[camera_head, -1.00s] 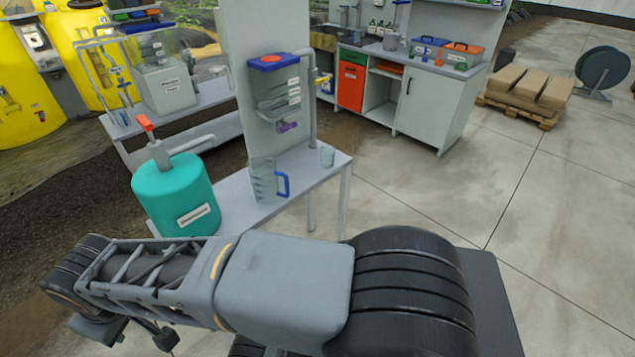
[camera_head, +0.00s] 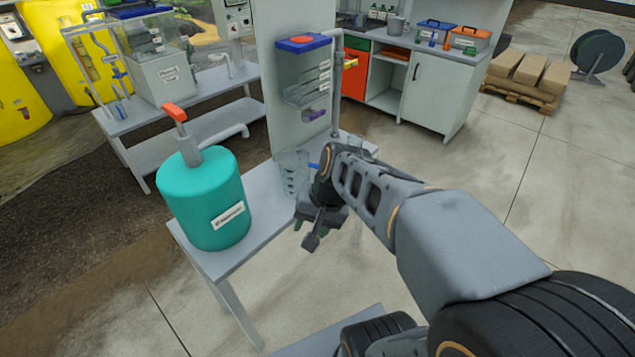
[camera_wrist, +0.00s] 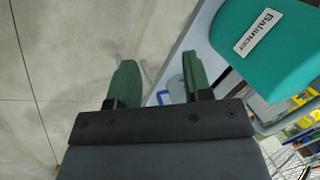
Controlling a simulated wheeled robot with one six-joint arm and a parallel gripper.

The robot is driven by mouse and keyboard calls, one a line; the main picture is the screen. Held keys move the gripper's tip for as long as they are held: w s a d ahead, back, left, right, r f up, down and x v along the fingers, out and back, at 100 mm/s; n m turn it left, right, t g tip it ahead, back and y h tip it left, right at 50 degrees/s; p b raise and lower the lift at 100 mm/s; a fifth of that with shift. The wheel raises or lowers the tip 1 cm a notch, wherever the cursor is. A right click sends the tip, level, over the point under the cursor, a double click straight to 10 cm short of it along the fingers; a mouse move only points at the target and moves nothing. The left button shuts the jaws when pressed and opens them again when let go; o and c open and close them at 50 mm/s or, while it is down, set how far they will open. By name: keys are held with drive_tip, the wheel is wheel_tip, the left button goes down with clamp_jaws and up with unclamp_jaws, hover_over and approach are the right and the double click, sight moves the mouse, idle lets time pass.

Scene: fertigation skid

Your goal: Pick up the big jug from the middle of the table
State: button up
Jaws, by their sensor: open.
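The big jug (camera_head: 290,173) is clear with a blue handle and stands upright on the grey table (camera_head: 262,205), right of the teal tank. My gripper (camera_head: 306,240) is in front of the table's near edge, close to the jug but apart from it. My wrist hides part of the jug's right side and handle in the head view. In the wrist view my gripper's green fingers (camera_wrist: 157,85) are spread with nothing between them.
A teal tank (camera_head: 203,198) with a red-handled pump stands on the table's left; it also shows in the wrist view (camera_wrist: 275,35). A clear dispenser (camera_head: 303,75) with a blue lid is mounted on the panel behind the jug. Open floor lies to the right.

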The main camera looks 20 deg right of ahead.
drive_tip(key=w+d+f+m+t+y+b, duration=0.1)
drive_tip(key=w+d+f+m+y+b, duration=0.2)
drive_tip(key=w+f+m+y+b, duration=0.35)
drive_tip(key=m+t+b, duration=0.5)
drive_tip(key=m+t, duration=0.6)
drive_tip(key=m, duration=0.5)
approach(303, 176)
drive_tip(key=s+d, duration=0.5)
drive_tip(key=d, duration=0.2)
drive_tip(key=shift+m+t, duration=0.45)
drive_tip(key=shift+t, duration=0.05)
drive_tip(key=shift+f+b+x, duration=0.15)
drive_tip(key=shift+b+x, duration=0.2)
drive_tip(key=shift+x, duration=2.95)
drive_tip(key=shift+f+b+x, duration=0.15)
drive_tip(key=shift+b+x, duration=0.2)
drive_tip(key=shift+x, duration=3)
drive_tip(key=shift+d, duration=0.1)
drive_tip(key=shift+c, duration=0.4)
clamp_jaws()
